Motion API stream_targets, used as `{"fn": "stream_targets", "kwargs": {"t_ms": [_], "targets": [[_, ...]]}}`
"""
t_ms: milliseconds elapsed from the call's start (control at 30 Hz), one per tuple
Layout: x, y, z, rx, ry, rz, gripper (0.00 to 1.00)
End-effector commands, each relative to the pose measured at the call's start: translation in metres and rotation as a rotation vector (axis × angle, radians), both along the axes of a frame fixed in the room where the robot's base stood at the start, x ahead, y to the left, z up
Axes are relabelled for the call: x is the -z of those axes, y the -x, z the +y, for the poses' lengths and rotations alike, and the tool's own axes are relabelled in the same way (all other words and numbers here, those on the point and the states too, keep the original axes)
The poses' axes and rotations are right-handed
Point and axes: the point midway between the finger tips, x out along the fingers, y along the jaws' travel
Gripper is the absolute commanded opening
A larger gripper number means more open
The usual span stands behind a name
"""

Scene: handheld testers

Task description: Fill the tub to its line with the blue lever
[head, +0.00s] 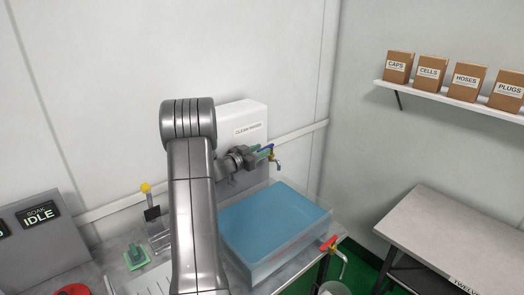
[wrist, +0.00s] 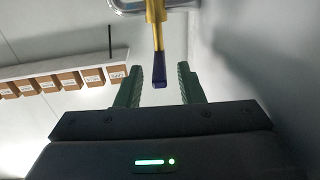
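The clear tub (head: 262,275) stands on the bench and holds blue water; I cannot make out its line. The white tank labelled clean water (head: 243,118) is on the wall behind it. The blue lever (wrist: 159,70) has a brass stem and a dark blue end in the wrist view. In the head view it is small and partly covered by my gripper (head: 266,152). In the wrist view my gripper (wrist: 158,88) has its green fingers apart, one each side of the lever's end, with gaps showing.
A red-handled tap (head: 329,243) is at the tub's right front, above a pale container (head: 333,288). A yellow-knobbed post (head: 146,188) and a green piece (head: 135,257) are left of my arm. A panel reads soak idle (head: 40,216). A grey side table (head: 450,235) stands right.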

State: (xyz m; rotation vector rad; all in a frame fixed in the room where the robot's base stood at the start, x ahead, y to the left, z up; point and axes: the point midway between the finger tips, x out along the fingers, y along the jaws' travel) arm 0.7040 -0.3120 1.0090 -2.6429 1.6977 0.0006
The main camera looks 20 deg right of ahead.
Motion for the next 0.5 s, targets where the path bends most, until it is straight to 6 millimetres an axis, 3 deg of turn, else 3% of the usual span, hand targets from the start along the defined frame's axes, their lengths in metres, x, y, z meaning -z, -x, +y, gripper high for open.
{"fn": "stream_targets", "kwargs": {"t_ms": [300,500], "targets": [[0.001,0.029,0.068,-0.005,0.0,0.0,0.35],[0.0,0.044,0.098,-0.003,0.0,-0.001,0.35]]}}
